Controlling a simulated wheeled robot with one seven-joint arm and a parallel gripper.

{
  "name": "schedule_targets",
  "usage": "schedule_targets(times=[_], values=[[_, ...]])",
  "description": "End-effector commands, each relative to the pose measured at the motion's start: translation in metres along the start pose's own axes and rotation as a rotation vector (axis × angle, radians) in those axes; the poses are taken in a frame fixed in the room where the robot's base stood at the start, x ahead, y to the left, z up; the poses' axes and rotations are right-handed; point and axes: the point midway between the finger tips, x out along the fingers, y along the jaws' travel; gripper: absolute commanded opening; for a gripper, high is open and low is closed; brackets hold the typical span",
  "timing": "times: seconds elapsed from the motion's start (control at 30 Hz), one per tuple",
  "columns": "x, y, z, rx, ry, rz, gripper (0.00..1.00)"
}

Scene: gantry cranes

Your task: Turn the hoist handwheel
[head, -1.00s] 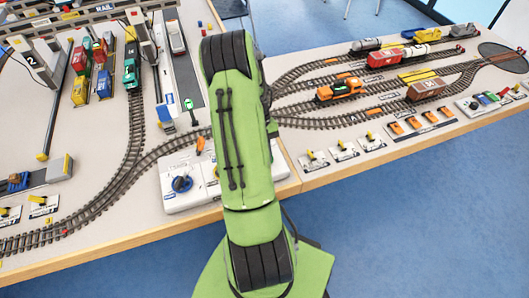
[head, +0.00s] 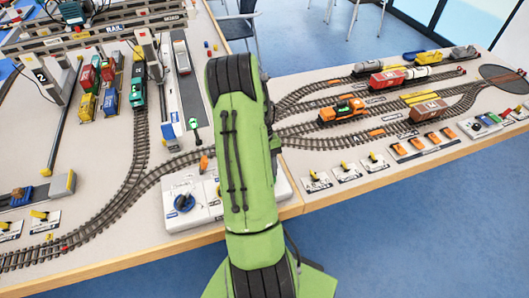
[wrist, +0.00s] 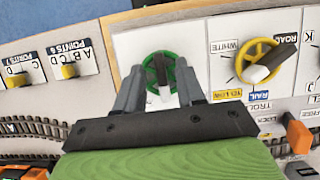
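A small green spoked wheel (wrist: 161,70) with a white and dark grip across its lower part stands on a white panel (wrist: 205,35) in the wrist view. Its label is not readable, so I cannot tell if it is the hoist handwheel. My gripper (wrist: 160,72) is open, with one grey finger on each side of this wheel. I cannot tell if the fingers touch its rim. To its right is a yellow wheel (wrist: 258,60) with a black and white pointer, beside labels WHITE, YELLOW, ROAD and RAIL.
A blue knob (head: 184,202) sits on the white panel's left part (head: 205,213). Yellow-levered point switches (wrist: 68,70) stand left of my gripper in the wrist view. Model tracks (head: 112,215), wagons and a crane gantry (head: 95,40) fill the table behind. Blue floor lies in front.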

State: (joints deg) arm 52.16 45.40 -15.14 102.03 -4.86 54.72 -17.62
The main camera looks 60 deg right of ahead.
Motion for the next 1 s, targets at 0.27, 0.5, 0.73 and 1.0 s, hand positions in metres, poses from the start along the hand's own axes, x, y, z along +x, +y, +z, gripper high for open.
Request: schedule_targets(times=[0.27,0.5,0.73,1.0], values=[[-0.082,0.000,0.000,-0.001,0.007,0.002,0.38],[-0.133,0.001,0.001,0.000,0.003,0.001,0.38],[-0.143,0.000,0.000,0.001,0.001,0.001,0.38],[-0.142,-0.005,-0.004,-0.015,0.024,-0.005,0.38]])
